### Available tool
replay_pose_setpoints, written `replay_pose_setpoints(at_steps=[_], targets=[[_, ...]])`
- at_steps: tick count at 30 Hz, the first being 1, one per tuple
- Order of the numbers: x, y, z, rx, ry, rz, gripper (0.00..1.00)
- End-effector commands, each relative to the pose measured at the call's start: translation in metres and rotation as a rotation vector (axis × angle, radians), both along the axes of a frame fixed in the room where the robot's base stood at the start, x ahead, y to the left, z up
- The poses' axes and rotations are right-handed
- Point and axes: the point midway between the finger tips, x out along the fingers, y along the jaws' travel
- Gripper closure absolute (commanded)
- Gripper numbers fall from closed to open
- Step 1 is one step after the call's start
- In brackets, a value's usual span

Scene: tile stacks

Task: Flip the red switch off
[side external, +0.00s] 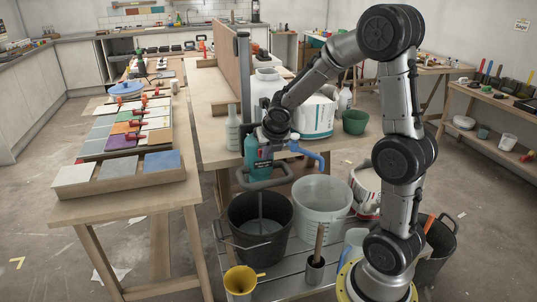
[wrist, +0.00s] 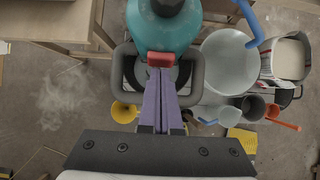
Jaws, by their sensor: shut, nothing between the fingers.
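A teal mixer (side external: 250,160) with a black loop handle (side external: 262,181) stands over a black bucket, its shaft reaching down into it. In the wrist view the teal body (wrist: 163,28) is at the top and the black handle (wrist: 196,75) curves around both sides of my fingers. The red switch (wrist: 160,58) is on the mixer, below the teal body. My gripper (wrist: 160,71) is shut and empty, its purple fingertips right at the red switch's lower edge. I cannot tell whether they touch it. In the side view the switch and fingertips are not clearly seen.
The black bucket (side external: 238,229) stands beside a clear white bucket (side external: 323,212) on a low bench. A glass bottle (side external: 232,132) stands on the table behind. A tile table (side external: 130,203) is at the left.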

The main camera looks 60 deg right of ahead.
Motion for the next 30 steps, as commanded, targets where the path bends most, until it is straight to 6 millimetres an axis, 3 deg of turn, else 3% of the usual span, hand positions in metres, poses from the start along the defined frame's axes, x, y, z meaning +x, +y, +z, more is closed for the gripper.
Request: replay_pose_setpoints(at_steps=[17,30], targets=[[0.004,-0.004,-0.005,-0.002,-0.002,0.0,1.0],[0.005,-0.004,0.012,-0.004,-0.007,-0.001,1.0]])
